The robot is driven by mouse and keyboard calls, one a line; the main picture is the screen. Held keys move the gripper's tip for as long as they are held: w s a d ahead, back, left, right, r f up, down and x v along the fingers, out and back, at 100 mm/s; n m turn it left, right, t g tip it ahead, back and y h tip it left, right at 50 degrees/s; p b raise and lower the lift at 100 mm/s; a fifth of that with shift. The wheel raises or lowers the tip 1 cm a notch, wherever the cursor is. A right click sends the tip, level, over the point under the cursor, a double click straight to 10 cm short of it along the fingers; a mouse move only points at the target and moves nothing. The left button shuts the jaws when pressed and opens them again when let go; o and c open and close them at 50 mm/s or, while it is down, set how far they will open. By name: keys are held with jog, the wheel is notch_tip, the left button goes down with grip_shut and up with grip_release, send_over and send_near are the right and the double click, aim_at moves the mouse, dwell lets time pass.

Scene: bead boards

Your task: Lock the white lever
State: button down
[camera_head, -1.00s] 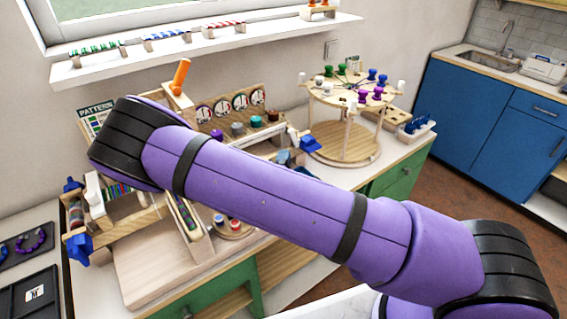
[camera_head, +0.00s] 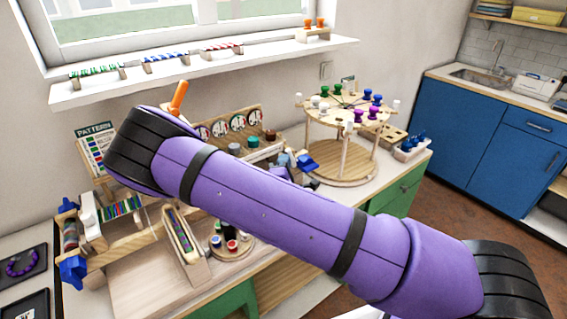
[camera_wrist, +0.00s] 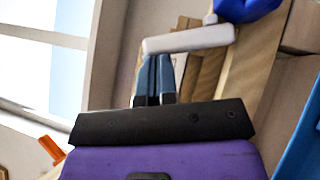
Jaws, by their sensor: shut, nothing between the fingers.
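A white lever (camera_wrist: 188,37) with a rounded bar shows in the wrist view, lying across just beyond my fingertips. My gripper (camera_wrist: 154,62) has its blue-grey fingers shut together, empty, with their tips at or very near the bar's underside; I cannot tell whether they touch. A blue knob (camera_wrist: 245,8) lies beyond the lever's right end. In the head view a white lever-like piece (camera_head: 90,220) stands at the left end of the wooden bead frame, beside blue knobs (camera_head: 72,270). I cannot tell whether it is the same lever. My arm hides much of the frame's middle.
An orange handle (camera_head: 178,97) stands up behind my arm. A round wooden carousel (camera_head: 345,165) with coloured knobs is at the right. A pattern card (camera_head: 95,145) stands at the left. The window shelf (camera_head: 200,80) runs along the back; a wooden tray (camera_head: 145,280) lies in front.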

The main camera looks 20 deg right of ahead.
jog(key=shift+w+d+r+m+g+y, duration=0.2)
jog(key=shift+d+r+m+g, duration=0.3)
jog(key=shift+m+g, duration=0.35)
jog(key=shift+w+d+r+m+g+y, duration=0.2)
jog(key=shift+d+r+m+g, duration=0.3)
jog(key=shift+m, duration=0.45)
jog(key=shift+f, duration=0.1)
